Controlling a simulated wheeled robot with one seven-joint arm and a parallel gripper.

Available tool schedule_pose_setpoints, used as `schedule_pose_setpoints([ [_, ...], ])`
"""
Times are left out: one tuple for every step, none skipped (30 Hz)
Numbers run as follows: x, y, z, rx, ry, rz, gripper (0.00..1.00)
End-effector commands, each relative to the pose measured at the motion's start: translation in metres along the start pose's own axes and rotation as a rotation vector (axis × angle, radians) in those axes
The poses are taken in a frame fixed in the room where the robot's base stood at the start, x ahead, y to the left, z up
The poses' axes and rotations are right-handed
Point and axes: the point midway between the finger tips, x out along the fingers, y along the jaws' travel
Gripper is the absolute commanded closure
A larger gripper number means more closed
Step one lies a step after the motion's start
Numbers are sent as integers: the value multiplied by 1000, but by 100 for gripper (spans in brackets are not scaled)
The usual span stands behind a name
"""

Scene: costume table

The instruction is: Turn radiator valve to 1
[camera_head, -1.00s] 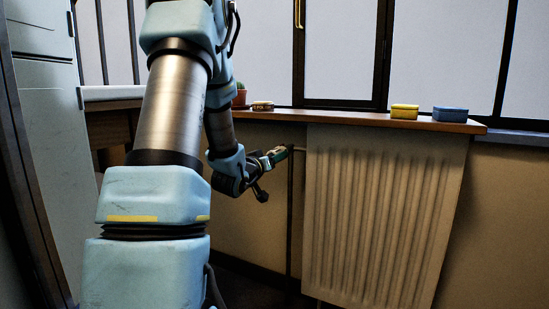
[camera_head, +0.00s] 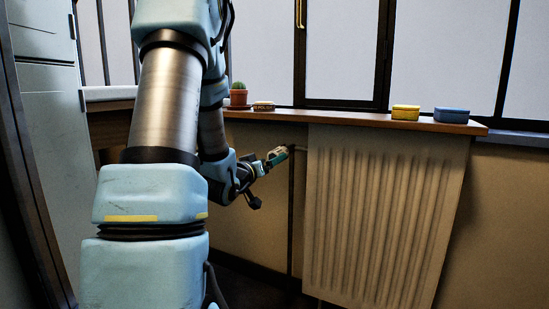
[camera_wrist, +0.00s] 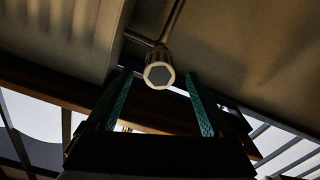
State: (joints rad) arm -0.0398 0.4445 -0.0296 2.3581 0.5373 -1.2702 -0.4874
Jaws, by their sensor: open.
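The radiator valve (camera_wrist: 158,73) is a round knob with a dark ribbed side and a pale faceted rim around a grey end face. It sits on a pipe at the top centre of the wrist view. My gripper (camera_wrist: 159,77) is open, with one green finger to each side of the knob near the fingertips. Gaps show between the knob and both fingers. In the head view my gripper (camera_head: 279,156) is at the radiator's upper left corner, and the knob cannot be made out clearly there. No number on the knob is readable.
The ribbed radiator (camera_head: 380,215) stands under a wooden sill (camera_head: 350,117). A dark vertical pipe (camera_head: 291,210) runs left of the radiator.

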Motion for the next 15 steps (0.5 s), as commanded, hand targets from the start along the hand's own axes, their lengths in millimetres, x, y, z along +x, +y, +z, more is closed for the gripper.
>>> schedule_pose_setpoints([
  [-11,0,-1,-2,-2,-3,16],
  [-17,0,-1,-2,-1,-2,16],
  [-25,0,-1,-1,-2,-3,16],
  [-31,0,-1,-1,-1,-3,16],
  [-36,0,-1,-1,-2,-3,16],
  [-43,0,-1,-1,-1,-3,16],
  [-47,0,-1,-1,-1,-3,16],
  [-51,0,0,0,-1,-3,16],
  [-55,0,0,0,-2,-2,16],
  [-58,0,0,0,-2,-1,16],
  [-61,0,0,0,-1,-1,16],
  [-63,0,0,0,-1,-1,16],
  [-64,0,0,0,-1,-1,16],
  [-66,0,0,0,-1,-1,16],
  [-66,0,0,0,-1,-1,16],
])
